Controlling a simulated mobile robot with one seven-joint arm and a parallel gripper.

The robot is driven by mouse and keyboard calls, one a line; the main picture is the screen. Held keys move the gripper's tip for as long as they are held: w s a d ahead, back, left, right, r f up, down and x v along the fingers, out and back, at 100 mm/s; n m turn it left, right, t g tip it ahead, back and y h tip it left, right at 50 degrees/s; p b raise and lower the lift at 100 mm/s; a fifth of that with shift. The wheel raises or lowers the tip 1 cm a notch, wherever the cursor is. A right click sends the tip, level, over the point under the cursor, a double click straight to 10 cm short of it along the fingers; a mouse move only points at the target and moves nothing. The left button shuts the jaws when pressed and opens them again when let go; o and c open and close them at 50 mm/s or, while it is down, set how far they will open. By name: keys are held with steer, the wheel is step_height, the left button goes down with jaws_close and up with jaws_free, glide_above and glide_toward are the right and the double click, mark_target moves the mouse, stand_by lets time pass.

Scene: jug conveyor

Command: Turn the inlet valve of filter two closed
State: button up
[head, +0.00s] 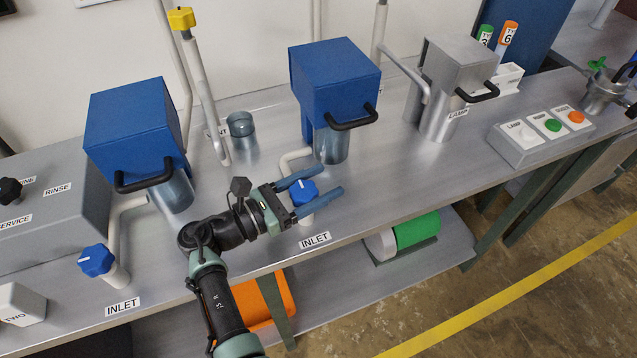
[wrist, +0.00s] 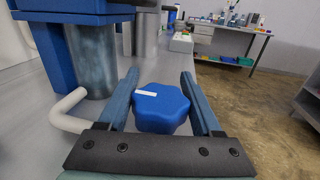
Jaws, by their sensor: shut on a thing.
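A blue lobed inlet valve knob (head: 304,191) with a white mark sits on a pale pipe below the middle blue filter housing (head: 335,82). My gripper (head: 331,181) has one finger on each side of this knob and is shut on it. In the wrist view the knob (wrist: 161,106) sits between the two blue fingers, its white mark lying roughly crosswise toward the left. An INLET label (head: 314,241) is in front of it. A second blue knob (head: 96,260) stands by the left blue housing (head: 137,131), with its own INLET label (head: 122,306).
A white block marked TWO (head: 20,304) is at the left edge. A clear cup (head: 241,130) is between the housings. A button panel (head: 540,133) is at the right. The bench front between is clear.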

steer(key=shift+r, duration=0.1)
steer(key=o, duration=1.4)
steer(key=shift+c, duration=0.2)
steer(key=b+v, duration=0.1)
steer(key=v, duration=1.1)
steer(key=shift+s+a, duration=0.25)
steer(key=shift+a, duration=0.1)
